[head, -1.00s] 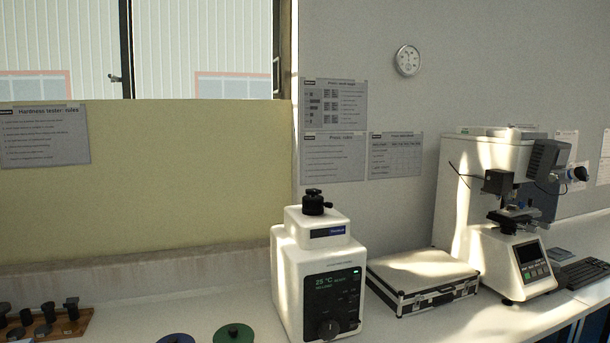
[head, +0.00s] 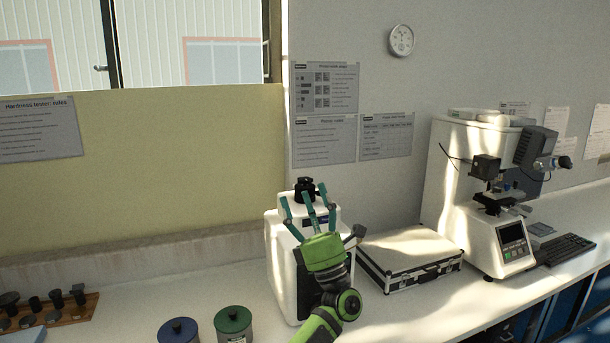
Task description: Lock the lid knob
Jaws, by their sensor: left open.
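The black lid knob (head: 304,187) sits on top of the white press machine (head: 282,262) in the head view. My left gripper (head: 306,190) is green with teal fingers. It is open, and its fingers reach up around or in front of the knob; I cannot tell whether they touch it. My gripper and arm hide most of the machine's front, including its display and dial. My right gripper is not in view.
A silver case (head: 410,262) lies right of the machine, close to my arm. A hardness tester (head: 480,190) and a keyboard (head: 565,249) stand farther right. A green-lidded jar (head: 233,322) and a blue-lidded jar (head: 178,331) stand at front left. A wooden holder (head: 75,313) is far left.

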